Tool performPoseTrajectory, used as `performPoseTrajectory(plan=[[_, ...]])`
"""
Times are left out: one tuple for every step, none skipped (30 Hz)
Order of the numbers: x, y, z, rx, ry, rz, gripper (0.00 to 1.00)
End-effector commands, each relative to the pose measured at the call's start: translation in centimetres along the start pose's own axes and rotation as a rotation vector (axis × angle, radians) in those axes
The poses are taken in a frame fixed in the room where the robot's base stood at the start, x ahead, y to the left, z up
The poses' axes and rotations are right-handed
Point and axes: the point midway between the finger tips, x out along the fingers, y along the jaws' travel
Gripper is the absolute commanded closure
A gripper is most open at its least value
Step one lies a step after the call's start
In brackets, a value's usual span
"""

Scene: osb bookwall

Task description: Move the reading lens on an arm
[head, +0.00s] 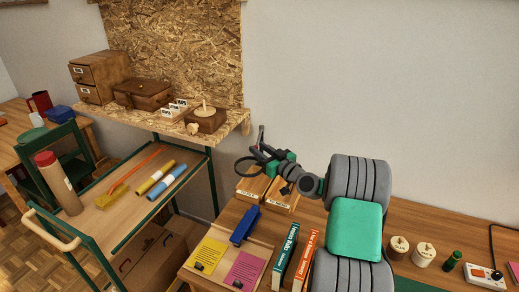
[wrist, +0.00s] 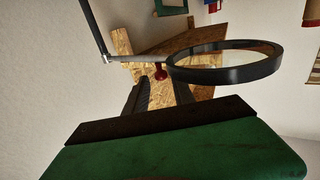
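The reading lens (head: 240,169) shows in the head view as a dark ring beside my gripper, above the desk. In the wrist view the lens (wrist: 225,75) is a large black ring on a thin grey arm that runs left to a joint near a dark post. A small red knob (wrist: 160,72) sits at the ring's left edge, ahead of the gap between my fingers. My gripper (head: 262,151) reaches left from the right of the lens. In the wrist view my gripper (wrist: 161,92) has its dark fingers apart, with no held thing visible between them. The lens's base is hidden.
Card boxes (head: 282,196) stand on the desk (head: 225,214) below my gripper. An OSB shelf (head: 160,120) with boxes is at left, above a green cart (head: 118,205). The wall is close behind.

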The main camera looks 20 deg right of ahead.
Motion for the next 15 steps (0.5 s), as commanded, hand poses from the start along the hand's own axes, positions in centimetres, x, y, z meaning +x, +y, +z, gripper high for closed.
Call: performPoseTrajectory(plan=[[0.00,-0.01,0.01,0.000,0.000,0.000,0.75],[0.00,-0.01,0.01,0.000,0.000,0.000,0.77],[0.00,-0.01,0.00,0.000,0.000,0.000,0.80],[0.00,-0.01,0.01,0.000,0.000,0.000,0.83],[0.00,-0.01,0.00,0.000,0.000,0.000,0.85],[0.00,-0.01,0.00,0.000,0.000,0.000,0.89],[0.00,0.00,-0.01,0.000,0.000,0.000,0.91],[0.00,0.00,-0.01,0.000,0.000,0.000,0.93],[0.00,0.01,-0.02,0.000,0.000,0.000,0.97],[0.00,0.01,-0.02,0.000,0.000,0.000,0.99],[0.00,0.01,-0.02,0.000,0.000,0.000,1.00],[0.00,0.02,-0.03,-0.001,0.000,0.000,1.00],[0.00,0.02,-0.03,-0.001,0.000,0.001,1.00],[0.00,0.02,-0.04,-0.001,0.000,0.001,1.00],[0.00,0.03,-0.04,-0.001,0.000,0.001,1.00]])
